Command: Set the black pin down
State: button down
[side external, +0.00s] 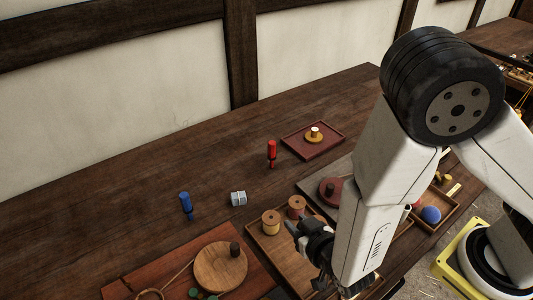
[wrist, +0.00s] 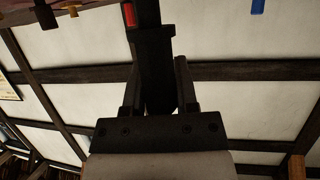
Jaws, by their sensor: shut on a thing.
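In the wrist view my gripper (wrist: 157,85) is shut on the black pin (wrist: 152,45), a long dark shape between its two fingers that runs out to the top edge. In the side view my gripper (side external: 318,248) is low over the front of the bench, partly behind my own arm. The pin is hard to tell from the dark gripper there, and its lower end cannot be made out. A red pin (side external: 272,153) and a blue pin (side external: 186,205) stand upright on the bench, apart from the gripper. The red pin (wrist: 129,15) is partly covered in the wrist view.
A wooden tray (side external: 262,246) with spools lies beside my gripper. A red-brown board (side external: 135,288) with a round wooden disc (side external: 220,267) is at front left. A dark red tray (side external: 312,150) sits behind. The bench's back left is bare.

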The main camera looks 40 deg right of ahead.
jog(key=shift+f, duration=1.95)
jog(key=shift+f, duration=0.35)
jog(key=shift+c, duration=1.5)
grip_release()
jog(key=shift+s, duration=0.1)
jog(key=s+r, duration=0.4)
jog(key=r, duration=0.4)
jog(key=shift+a+r, duration=0.35)
jog(key=shift+r, duration=0.05)
jog(key=shift+s, duration=0.1)
